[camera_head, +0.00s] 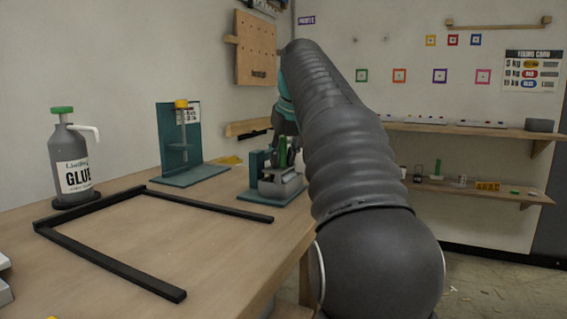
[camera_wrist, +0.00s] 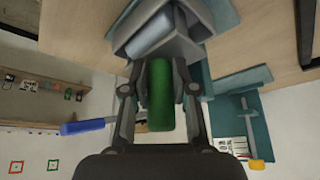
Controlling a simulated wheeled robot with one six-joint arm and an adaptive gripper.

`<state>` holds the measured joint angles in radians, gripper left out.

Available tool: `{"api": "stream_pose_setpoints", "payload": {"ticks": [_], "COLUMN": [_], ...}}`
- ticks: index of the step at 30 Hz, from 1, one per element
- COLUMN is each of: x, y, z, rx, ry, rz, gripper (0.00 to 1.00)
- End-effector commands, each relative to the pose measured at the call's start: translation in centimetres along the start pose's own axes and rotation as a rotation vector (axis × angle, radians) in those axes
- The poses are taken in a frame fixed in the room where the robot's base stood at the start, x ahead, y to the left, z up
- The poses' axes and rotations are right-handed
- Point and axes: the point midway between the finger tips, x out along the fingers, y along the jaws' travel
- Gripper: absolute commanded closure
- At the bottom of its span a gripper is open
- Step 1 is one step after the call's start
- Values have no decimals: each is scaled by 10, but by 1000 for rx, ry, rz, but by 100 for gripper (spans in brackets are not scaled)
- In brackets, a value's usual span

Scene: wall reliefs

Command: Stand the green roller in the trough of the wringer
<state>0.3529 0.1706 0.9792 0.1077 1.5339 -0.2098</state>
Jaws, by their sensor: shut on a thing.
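The green roller (camera_head: 283,151) is upright above the grey trough of the wringer (camera_head: 281,184), on a teal base at the table's far right. In the wrist view the roller (camera_wrist: 160,97) lies between the fingers of my gripper (camera_wrist: 159,88), which is shut on it. The wringer's grey trough (camera_wrist: 188,48) shows beyond the roller's end, with a paler rounded piece (camera_wrist: 148,38) beside it. I cannot tell whether the roller's end touches the trough. In the head view my arm hides part of my gripper (camera_head: 287,146).
A black frame (camera_head: 110,262) lies on the table (camera_head: 190,235). A glue bottle (camera_head: 70,160) stands at the left and a teal stand with a yellow knob (camera_head: 181,103) at the back. Shelves (camera_head: 470,130) hang on the right wall. A blue-handled thing (camera_wrist: 85,126) shows in the wrist view.

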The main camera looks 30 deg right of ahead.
Motion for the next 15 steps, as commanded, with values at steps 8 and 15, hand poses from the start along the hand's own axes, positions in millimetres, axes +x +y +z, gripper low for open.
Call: {"api": "stream_pose_setpoints", "payload": {"ticks": [8, 15], "x": [0, 7], "y": [0, 0], "z": [0, 4], "rx": [0, 0], "ry": [1, -3], "rz": [0, -1], "gripper": [100, 100]}}
